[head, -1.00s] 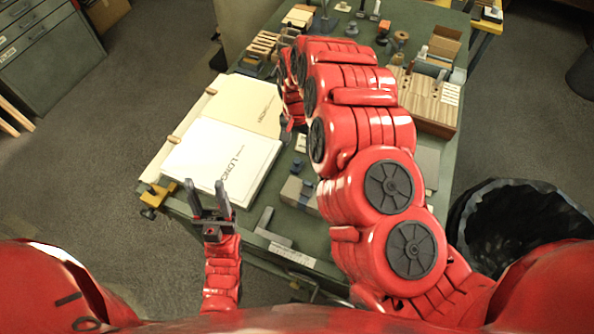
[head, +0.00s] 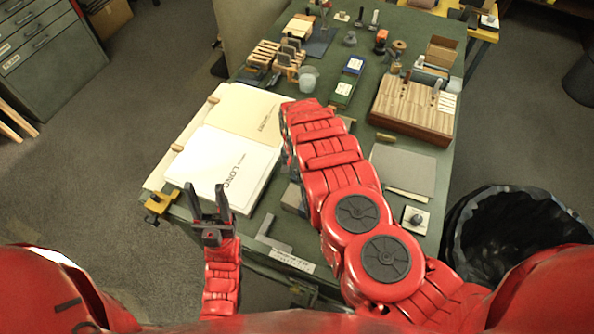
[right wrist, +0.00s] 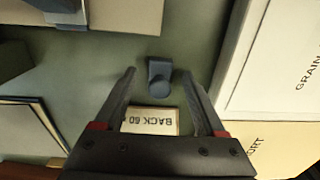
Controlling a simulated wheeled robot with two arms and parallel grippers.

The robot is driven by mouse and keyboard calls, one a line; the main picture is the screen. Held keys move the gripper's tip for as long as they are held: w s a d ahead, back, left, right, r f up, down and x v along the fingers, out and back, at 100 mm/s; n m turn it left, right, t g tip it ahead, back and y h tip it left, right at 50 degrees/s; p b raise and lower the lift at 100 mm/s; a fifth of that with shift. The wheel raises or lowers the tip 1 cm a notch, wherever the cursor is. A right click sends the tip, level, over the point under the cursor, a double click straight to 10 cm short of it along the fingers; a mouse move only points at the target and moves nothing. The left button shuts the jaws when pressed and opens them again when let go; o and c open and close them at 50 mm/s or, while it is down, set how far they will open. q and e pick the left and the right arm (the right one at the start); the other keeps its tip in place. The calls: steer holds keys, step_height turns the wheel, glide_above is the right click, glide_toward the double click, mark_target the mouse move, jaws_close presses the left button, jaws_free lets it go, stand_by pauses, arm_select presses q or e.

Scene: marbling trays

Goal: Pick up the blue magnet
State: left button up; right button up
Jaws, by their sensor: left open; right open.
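A small blue-grey block with a rounded end, which looks like the blue magnet (right wrist: 159,68), lies on the green tabletop in the right wrist view. A pale "BACK 60" label (right wrist: 152,121) lies just below it in the picture. My right gripper (right wrist: 158,80) is open, one finger to each side of the block in the picture; I cannot tell its height above it. In the head view my right arm hides the block and that gripper. My left gripper (head: 208,188) is open and empty by the near left table edge.
A large open book (head: 215,165) lies left of my right arm. A wooden slotted block (head: 405,112) and a grey sheet (head: 403,168) are to the right. A dark square ruler (head: 272,236) lies near the front edge. A black bin (head: 515,235) stands right of the table.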

steer(key=shift+f, duration=0.4)
steer(key=shift+c, duration=0.3)
jaws_close()
